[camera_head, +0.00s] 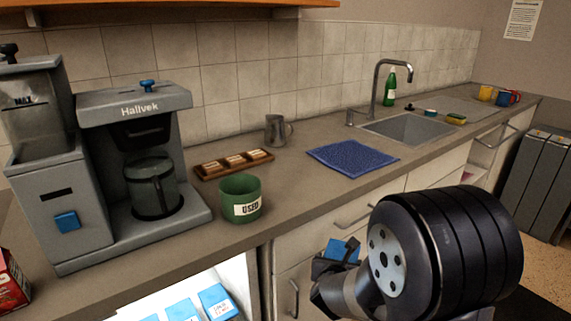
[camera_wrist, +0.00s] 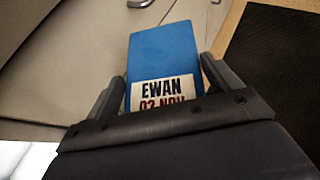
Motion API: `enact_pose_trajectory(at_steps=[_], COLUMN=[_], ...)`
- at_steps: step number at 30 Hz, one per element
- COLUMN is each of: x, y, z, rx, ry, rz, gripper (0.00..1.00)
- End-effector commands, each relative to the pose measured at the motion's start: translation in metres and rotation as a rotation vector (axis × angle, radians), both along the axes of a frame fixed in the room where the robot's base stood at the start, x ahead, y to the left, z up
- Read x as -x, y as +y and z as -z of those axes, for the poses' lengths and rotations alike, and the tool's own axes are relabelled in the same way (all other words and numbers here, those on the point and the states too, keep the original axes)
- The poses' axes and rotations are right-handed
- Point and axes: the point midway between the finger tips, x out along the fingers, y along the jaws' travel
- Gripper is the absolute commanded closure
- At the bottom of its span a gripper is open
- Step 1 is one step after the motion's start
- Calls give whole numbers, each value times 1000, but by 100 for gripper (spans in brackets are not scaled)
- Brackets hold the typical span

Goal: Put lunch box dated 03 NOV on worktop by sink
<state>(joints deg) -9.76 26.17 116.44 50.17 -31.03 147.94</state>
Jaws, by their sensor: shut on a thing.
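My gripper (camera_head: 334,270) is shut on a blue lunch box (camera_head: 343,249), in front of the drawers and below the worktop edge. In the wrist view the lunch box (camera_wrist: 163,52) sits between the two fingers of my gripper (camera_wrist: 162,72). Its white label reads EWAN, with a red date below ending in NOV; the day looks like 02 or 03, its lower part hidden by the gripper. The grey worktop (camera_head: 302,196) runs along the tiled wall. The steel sink (camera_head: 410,128) with its tall tap is set into it toward the right.
A blue cloth (camera_head: 352,156) lies left of the sink. A green USED pot (camera_head: 240,198), wooden tray (camera_head: 233,164), metal jug (camera_head: 277,131) and coffee machine (camera_head: 140,150) stand further left. Several blue boxes (camera_head: 217,300) show in a lit compartment below. Bare worktop lies around the cloth.

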Motion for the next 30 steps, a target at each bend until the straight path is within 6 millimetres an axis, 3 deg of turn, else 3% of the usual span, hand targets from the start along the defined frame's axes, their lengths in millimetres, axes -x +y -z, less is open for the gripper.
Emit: enact_pose_trajectory(at_steps=[1,3,24,30], x=[0,0,-1,-1], y=[0,0,0,0], z=[-22,-37,-177,-209], rx=[1,1,1,1], ry=[-2,-2,-2,-2], rz=[0,0,0,0], gripper=[49,49,49,49])
